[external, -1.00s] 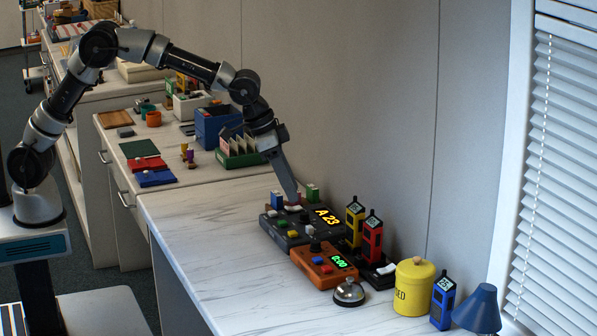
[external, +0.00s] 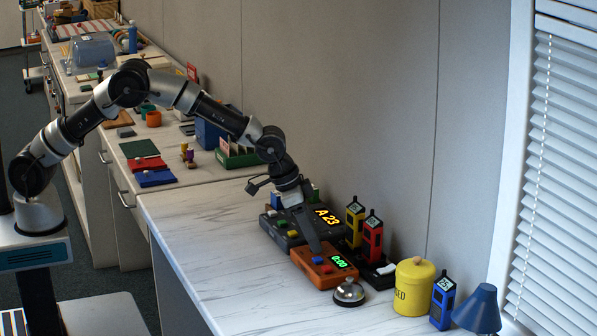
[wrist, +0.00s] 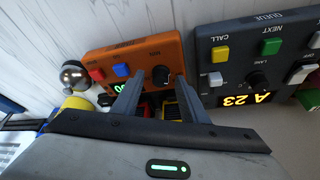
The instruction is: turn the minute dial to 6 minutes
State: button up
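The orange timer box (external: 322,271) stands on the marble-patterned counter, its green display reading 0:00. In the wrist view the timer (wrist: 134,56) shows a red button (wrist: 97,75), a blue button (wrist: 121,70) and a black dial (wrist: 160,74). My gripper (external: 314,246) points down at the timer's dial end and hides the dial in the external view. In the wrist view my gripper (wrist: 159,82) is open, its two fingers apart with the dial lined up between their tips. I cannot tell whether the fingers touch the dial. Part of the display is hidden behind a finger.
The dark queue box (external: 283,234), showing A 23, stands close beside the timer and has its own knob (wrist: 257,81). A bell (external: 349,292) sits on the timer's other side. Red (external: 372,238) and yellow (external: 354,222) devices stand behind. The counter's left part is clear.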

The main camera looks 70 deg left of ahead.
grip_shut()
jog(key=m, duration=0.3)
jog(key=shift+a+g+h, duration=0.15)
jog(key=shift+g+h, duration=0.15)
jog(key=shift+h, duration=0.1)
jog(key=m, duration=0.1)
jog(key=m+g+h+p, duration=0.1)
jog(key=m, duration=0.1)
jog(key=shift+w+a+r+m, duration=0.1)
jog(key=shift+w+m, duration=0.05)
jog(key=shift+m, duration=0.15)
jog(key=m+g+p, duration=0.1)
jog(key=m, duration=0.2)
jog(key=shift+w+h+p, duration=0.1)
jog(key=shift+h+p, duration=0.25)
jog(key=shift+h, duration=0.05)
jog(key=shift+w+m+g+p, duration=0.1)
jog(key=shift+m+g+p, duration=0.6)
jog(key=shift+m, duration=1.4)
